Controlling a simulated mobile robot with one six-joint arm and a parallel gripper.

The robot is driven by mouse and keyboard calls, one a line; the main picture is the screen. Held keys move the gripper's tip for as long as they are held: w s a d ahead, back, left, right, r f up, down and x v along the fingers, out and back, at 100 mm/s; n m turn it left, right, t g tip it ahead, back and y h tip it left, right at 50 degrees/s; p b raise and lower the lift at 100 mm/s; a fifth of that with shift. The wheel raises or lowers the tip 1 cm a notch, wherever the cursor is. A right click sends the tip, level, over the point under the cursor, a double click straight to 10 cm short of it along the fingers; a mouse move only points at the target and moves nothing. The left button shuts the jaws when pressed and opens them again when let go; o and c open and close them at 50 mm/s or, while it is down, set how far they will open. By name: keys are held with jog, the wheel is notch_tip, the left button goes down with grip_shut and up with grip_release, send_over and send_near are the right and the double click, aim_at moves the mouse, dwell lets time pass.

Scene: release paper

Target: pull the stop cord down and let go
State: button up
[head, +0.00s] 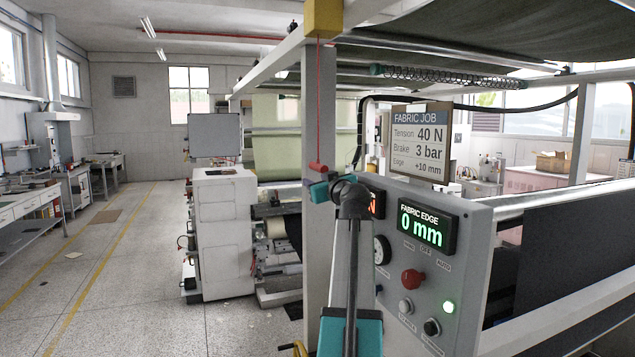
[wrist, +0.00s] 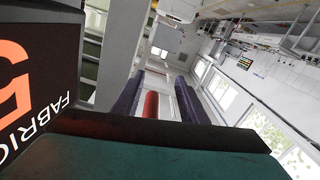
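A red stop cord (head: 319,95) hangs from a yellow box (head: 323,18) on the machine frame's post. A short red handle (head: 318,167) is at its lower end. In the wrist view, the red handle (wrist: 150,105) shows between the two dark purple fingers of my gripper (wrist: 158,88). A gap shows between the handle and the right finger, so the gripper looks open. Whether the left finger touches the handle I cannot tell.
A grey control panel (head: 462,275) with a lit fabric edge display (head: 427,226), knob and buttons stands to the right of my arm. The pale post (head: 319,250) is close behind the gripper. The floor (head: 130,260) at left is open.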

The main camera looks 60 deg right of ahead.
jog(key=shift+s+a, duration=0.1)
jog(key=b+v, duration=0.4)
jog(key=v, duration=0.9)
jog(key=shift+s+a, duration=0.2)
jog(key=shift+a, duration=0.05)
dwell(0.4)
